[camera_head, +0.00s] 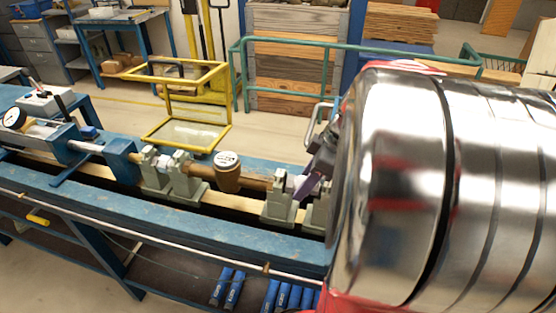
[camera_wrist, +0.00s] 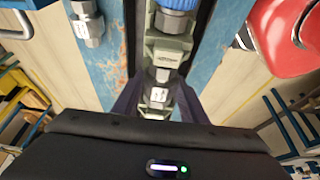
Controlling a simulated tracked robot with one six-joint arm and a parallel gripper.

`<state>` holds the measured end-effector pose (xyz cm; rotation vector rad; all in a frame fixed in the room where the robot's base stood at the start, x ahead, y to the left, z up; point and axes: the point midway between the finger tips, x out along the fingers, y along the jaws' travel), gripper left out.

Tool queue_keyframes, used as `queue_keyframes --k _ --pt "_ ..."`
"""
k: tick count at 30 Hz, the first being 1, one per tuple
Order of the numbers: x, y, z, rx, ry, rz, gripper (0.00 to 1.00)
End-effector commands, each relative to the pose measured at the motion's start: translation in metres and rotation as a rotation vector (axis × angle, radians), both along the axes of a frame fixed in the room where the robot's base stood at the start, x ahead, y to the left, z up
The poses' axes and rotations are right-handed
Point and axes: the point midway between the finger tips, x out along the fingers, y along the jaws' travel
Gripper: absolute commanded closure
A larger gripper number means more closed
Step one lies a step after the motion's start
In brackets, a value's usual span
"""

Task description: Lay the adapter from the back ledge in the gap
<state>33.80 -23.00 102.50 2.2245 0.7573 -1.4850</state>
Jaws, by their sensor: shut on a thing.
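My gripper (camera_wrist: 158,108) points down over the bench line. Its dark purple fingers are shut on a grey metal adapter (camera_wrist: 158,94) with a white label. One finger shows in the head view, where my shiny arm hides most of the gripper. The held adapter is in line with the grey-green supports (camera_wrist: 168,48); I cannot tell whether it rests on anything. Another metal adapter with a white label (camera_wrist: 88,28) lies on the blue back ledge (camera_wrist: 104,62). The brown meter (camera_head: 228,178) sits in the line left of the gripper. The gap's right part is hidden.
More grey-green supports (camera_head: 186,184) stand left of the meter. A yellow frame (camera_head: 185,110) with a clear panel stands behind the bench. A pressure gauge (camera_head: 14,119) is at far left. Blue objects (camera_head: 233,290) lie on the lower shelf. The front blue rail (camera_head: 180,225) is mostly clear.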

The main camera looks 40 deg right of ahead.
Motion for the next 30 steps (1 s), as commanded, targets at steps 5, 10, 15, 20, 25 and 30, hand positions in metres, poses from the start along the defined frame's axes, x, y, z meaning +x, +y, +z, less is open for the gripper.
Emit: queue_keyframes --k 5,10,15,20,25,30 --pt "0.0 0.0 -0.006 0.0 0.0 -0.001 0.93" --pt "0.0 0.0 -0.013 0.001 0.001 0.0 0.93" --pt "0.0 0.0 -0.015 0.0 0.0 0.0 0.93" --pt "0.0 0.0 -0.015 0.0 0.0 0.0 0.93" --pt "0.0 0.0 -0.015 -0.001 -0.001 0.0 0.93" --pt "0.0 -0.001 -0.015 0.0 0.0 -0.001 0.93"
